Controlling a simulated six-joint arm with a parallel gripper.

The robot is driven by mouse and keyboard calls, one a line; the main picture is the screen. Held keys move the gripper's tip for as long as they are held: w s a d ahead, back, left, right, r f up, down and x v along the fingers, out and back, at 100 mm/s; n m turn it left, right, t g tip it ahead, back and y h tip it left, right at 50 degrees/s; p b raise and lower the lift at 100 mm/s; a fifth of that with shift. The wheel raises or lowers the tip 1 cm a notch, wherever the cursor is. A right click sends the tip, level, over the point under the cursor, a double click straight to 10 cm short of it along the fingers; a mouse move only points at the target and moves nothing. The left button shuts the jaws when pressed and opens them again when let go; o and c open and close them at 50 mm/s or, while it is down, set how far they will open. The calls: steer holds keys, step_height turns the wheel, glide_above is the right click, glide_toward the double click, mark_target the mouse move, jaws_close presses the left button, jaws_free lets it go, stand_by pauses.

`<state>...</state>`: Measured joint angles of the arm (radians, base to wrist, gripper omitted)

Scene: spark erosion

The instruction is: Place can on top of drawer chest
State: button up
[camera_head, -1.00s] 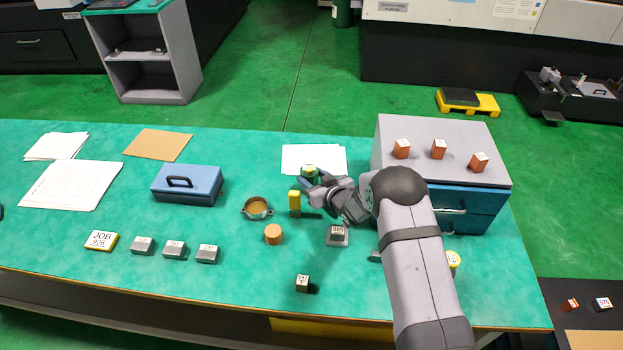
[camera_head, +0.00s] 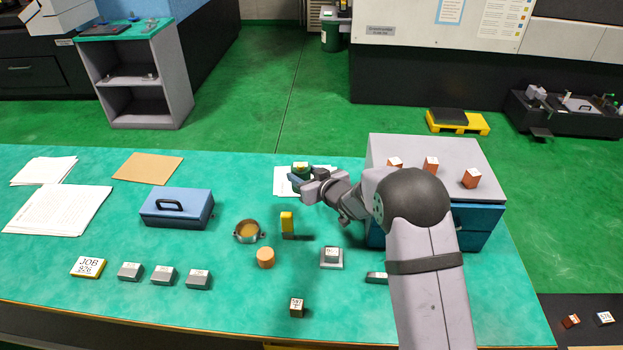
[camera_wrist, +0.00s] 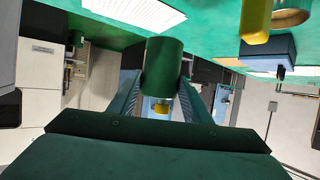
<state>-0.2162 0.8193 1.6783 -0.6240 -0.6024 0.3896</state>
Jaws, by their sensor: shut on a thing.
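The green can (camera_head: 300,178) is held between the fingers of my gripper (camera_head: 306,183), above the table and in front of the white paper from this viewpoint. In the wrist view the can (camera_wrist: 163,66) sits between the two fingers (camera_wrist: 163,98), which are closed on its sides. The drawer chest (camera_head: 450,155) stands at the right of the table, with a grey top and blue drawers. My arm hides part of its front and left side. The can is left of the chest and apart from it.
Several orange-brown blocks stand along the chest top, including one at the right (camera_head: 471,179); grey surface behind them is bare. A yellow upright object (camera_head: 287,222), a ring-shaped holder (camera_head: 248,232) and a blue box (camera_head: 177,208) stand on the table to the left.

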steer(key=shift+r, duration=0.2)
step_height(320, 180, up, 25)
steer(key=m+t+h+p, duration=0.2)
steer(key=m+h+p, duration=0.4)
steer(key=p, duration=0.5)
glide_above(458, 165)
step_height(458, 165, down, 3)
steer(key=shift+f, duration=5.45)
steer(key=shift+f, duration=0.1)
